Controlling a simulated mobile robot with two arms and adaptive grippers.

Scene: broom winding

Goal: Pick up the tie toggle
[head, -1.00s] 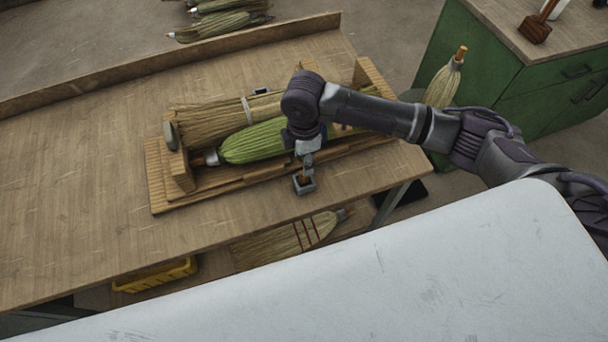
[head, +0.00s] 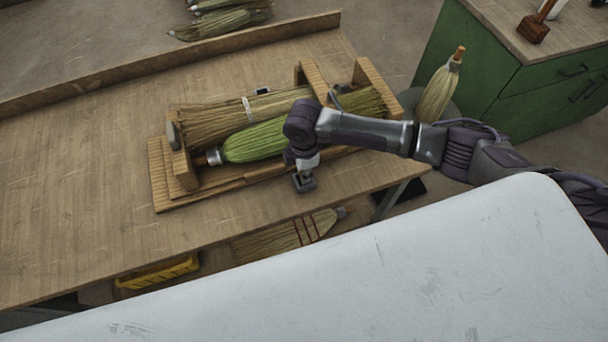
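The tie toggle is not clearly visible now; my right gripper hides the spot where a small brown piece showed earlier. A small dark grey square holder (head: 303,187) sits there near the front edge of the wooden bench (head: 90,190). My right gripper (head: 304,177) points down right over the holder. Its fingertips are too small and covered to tell whether they are open or shut on anything. My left gripper is not in view.
A wooden cradle (head: 160,183) behind the gripper holds a green broom head (head: 250,143) and a tan straw bundle (head: 215,121). A broom (head: 440,90) stands by the green cabinet (head: 470,65). A yellow crate (head: 157,275) is below the bench. The bench's left side is clear.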

